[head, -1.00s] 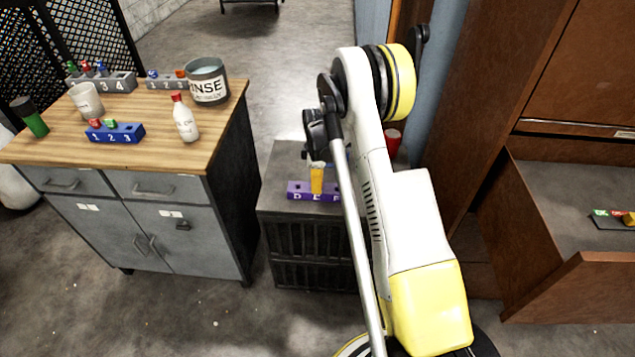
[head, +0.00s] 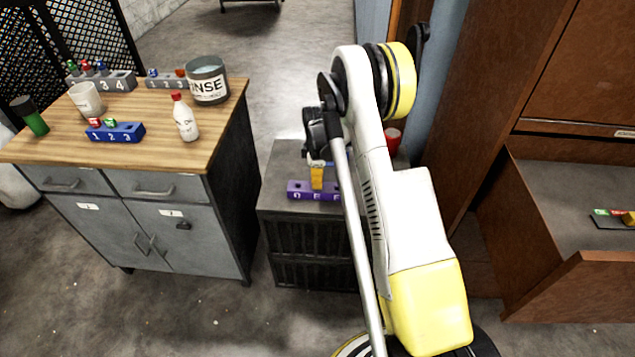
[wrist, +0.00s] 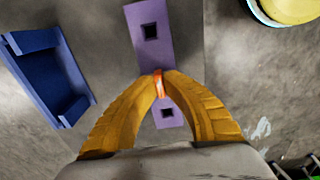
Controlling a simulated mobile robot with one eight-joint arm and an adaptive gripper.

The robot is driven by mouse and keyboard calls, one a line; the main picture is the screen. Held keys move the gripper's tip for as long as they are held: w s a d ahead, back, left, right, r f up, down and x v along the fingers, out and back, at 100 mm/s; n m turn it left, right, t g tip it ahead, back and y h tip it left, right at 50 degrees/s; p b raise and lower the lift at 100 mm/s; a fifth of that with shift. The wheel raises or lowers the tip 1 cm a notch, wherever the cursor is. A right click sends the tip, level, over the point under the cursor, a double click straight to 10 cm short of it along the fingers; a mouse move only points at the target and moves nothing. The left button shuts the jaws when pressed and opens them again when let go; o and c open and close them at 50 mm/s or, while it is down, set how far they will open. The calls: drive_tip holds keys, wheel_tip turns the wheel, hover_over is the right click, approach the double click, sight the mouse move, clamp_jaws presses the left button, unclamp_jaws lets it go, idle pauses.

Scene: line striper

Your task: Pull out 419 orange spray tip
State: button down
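The purple block (head: 298,190) marked with letters stands on the low dark cabinet. In the wrist view the purple block (wrist: 150,12) shows two empty square holes, one on each side of my fingertips. My gripper (head: 317,188) points down over its middle, with its yellow-orange fingers near the block. In the wrist view my gripper (wrist: 159,76) has its fingertips brought together on a small orange tip (wrist: 160,88). Only a sliver of the tip shows between the fingers. I cannot tell whether its lower end is in the middle hole.
A blue open tray (wrist: 50,75) lies beside the purple block. A red cup (head: 392,140) stands behind my arm. The wooden workbench (head: 150,120) at left holds a blue block (head: 128,134), a white bottle (head: 185,120) and a rinse cup (head: 207,85). An open brown drawer (head: 560,200) is at right.

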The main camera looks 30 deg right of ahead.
drive_tip(key=shift+r, duration=0.6)
drive_tip(key=shift+r+p, duration=1.5)
drive_tip(key=shift+r, duration=0.95)
